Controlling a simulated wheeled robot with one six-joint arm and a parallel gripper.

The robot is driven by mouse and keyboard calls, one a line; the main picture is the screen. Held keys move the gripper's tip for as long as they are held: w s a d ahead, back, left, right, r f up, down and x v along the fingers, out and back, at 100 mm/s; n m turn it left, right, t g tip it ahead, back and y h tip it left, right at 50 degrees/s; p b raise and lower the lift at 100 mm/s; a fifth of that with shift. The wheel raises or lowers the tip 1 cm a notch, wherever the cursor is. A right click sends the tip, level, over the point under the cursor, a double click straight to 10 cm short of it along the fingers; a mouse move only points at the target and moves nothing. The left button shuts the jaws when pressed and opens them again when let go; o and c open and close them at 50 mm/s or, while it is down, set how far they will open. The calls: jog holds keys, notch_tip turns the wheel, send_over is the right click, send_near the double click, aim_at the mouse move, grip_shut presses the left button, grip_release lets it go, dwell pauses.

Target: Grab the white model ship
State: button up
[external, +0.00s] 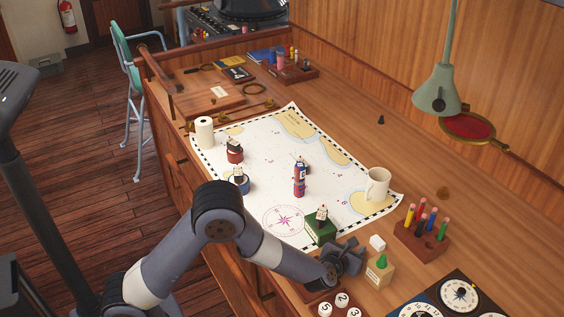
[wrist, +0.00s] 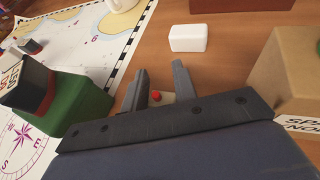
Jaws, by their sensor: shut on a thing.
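My gripper (external: 352,258) is low over the near part of the desk, just right of the chart's lower edge. In the wrist view its two fingers (wrist: 161,88) stand a little apart, closed on a small pale thing with a red spot on top. This looks to be the white model ship (wrist: 167,99), but most of it is hidden by the fingers and the gripper body. In the external view my gripper hides it.
A green model ship (external: 321,228) stands close on the left, also in the wrist view (wrist: 88,105). A white block (external: 377,243) lies just beyond. A tan box with a green peg (external: 379,275) stands close on the right. A white mug (external: 377,184) is on the chart.

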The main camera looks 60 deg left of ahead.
jog(key=shift+c, duration=1.3)
jog(key=shift+r, duration=0.1)
